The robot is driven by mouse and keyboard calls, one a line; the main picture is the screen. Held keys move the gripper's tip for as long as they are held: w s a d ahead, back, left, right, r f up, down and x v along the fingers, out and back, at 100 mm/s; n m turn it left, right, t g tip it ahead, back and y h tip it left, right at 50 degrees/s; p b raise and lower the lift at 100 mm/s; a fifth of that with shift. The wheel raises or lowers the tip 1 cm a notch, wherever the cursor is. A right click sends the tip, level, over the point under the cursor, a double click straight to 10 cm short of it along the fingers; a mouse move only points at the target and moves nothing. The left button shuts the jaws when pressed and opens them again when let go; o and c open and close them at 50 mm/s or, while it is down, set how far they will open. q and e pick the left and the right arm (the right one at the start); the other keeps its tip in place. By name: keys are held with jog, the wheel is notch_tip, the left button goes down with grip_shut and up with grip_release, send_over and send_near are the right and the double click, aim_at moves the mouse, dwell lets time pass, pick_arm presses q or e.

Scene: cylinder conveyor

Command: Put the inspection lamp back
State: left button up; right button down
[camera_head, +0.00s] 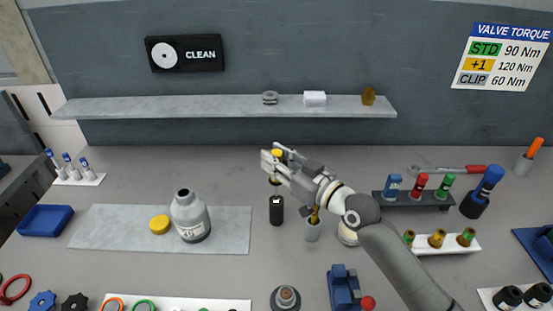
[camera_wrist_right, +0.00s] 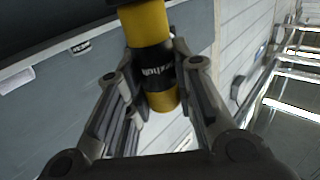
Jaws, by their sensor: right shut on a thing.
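The inspection lamp appears to be the yellow and black cylinder (camera_wrist_right: 157,65), seen large in the right wrist view between the two fingers. My right gripper (camera_wrist_right: 160,82) is shut on its black middle band. In the head view the gripper (camera_head: 274,161) is raised above the middle of the bench, with the lamp's yellow end (camera_head: 277,153) showing by the fingers and the rest mostly hidden. A short black cylinder (camera_head: 276,212) with a white mark on top stands on the bench below the gripper. My left gripper is not in view.
A grey bottle (camera_head: 190,217) and yellow cap (camera_head: 159,225) are on a mat to the left. A rack (camera_head: 411,199) of colored bottles is at right. A shelf (camera_head: 210,106) runs along the back wall.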

jog(key=shift+f+b, duration=1.4)
jog(key=shift+f, duration=0.2)
jog(key=shift+r, duration=0.1)
jog(key=shift+r+p, duration=2.25)
jog(key=shift+r, duration=0.35)
jog(key=shift+f+b, duration=2.35)
jog(key=shift+f, duration=0.35)
jog(key=shift+r, duration=0.25)
